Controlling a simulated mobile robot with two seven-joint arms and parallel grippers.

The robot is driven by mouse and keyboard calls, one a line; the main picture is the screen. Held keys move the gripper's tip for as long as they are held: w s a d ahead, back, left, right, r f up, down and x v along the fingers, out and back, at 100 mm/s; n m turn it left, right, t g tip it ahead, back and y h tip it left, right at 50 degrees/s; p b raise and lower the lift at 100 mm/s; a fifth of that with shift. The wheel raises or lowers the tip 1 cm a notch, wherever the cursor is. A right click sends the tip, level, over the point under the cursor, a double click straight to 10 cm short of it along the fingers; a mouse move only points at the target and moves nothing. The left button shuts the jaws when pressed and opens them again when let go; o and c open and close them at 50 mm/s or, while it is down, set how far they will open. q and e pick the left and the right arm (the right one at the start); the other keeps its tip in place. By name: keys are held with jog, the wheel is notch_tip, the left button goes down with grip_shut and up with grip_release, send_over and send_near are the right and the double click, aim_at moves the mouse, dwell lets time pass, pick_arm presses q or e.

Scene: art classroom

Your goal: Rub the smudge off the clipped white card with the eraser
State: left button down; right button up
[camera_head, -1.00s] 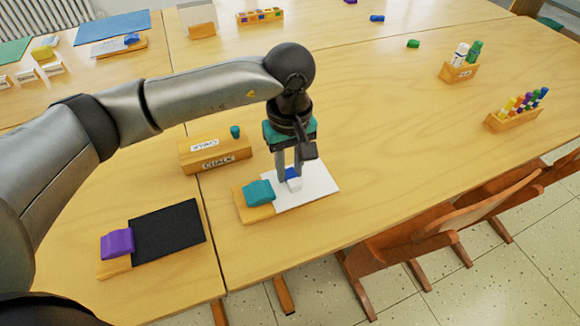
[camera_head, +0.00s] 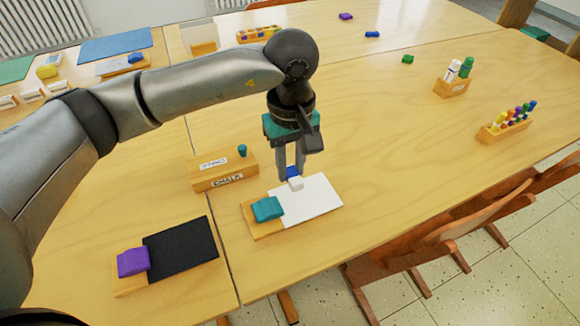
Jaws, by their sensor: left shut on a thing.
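The white card (camera_head: 315,200) lies on a small wooden board on the table, held at its left end by a teal clip (camera_head: 267,209). My left gripper (camera_head: 291,174) points down over the card's far left part. It is shut on a small eraser (camera_head: 295,183), white at the bottom with a blue upper part. The eraser is at or just above the card; I cannot tell whether it touches. No smudge can be made out on the visible part of the card. My right gripper is not in view.
A wooden chalk box (camera_head: 224,172) stands just behind the card. A black sheet (camera_head: 181,249) with a purple clip (camera_head: 133,261) lies to the left. A marker holder (camera_head: 453,88) and a crayon block (camera_head: 504,130) stand at right. The table right of the card is clear.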

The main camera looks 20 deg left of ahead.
pick_arm(q)
jog(key=shift+r+p, duration=0.35)
jog(key=shift+r, duration=0.5)
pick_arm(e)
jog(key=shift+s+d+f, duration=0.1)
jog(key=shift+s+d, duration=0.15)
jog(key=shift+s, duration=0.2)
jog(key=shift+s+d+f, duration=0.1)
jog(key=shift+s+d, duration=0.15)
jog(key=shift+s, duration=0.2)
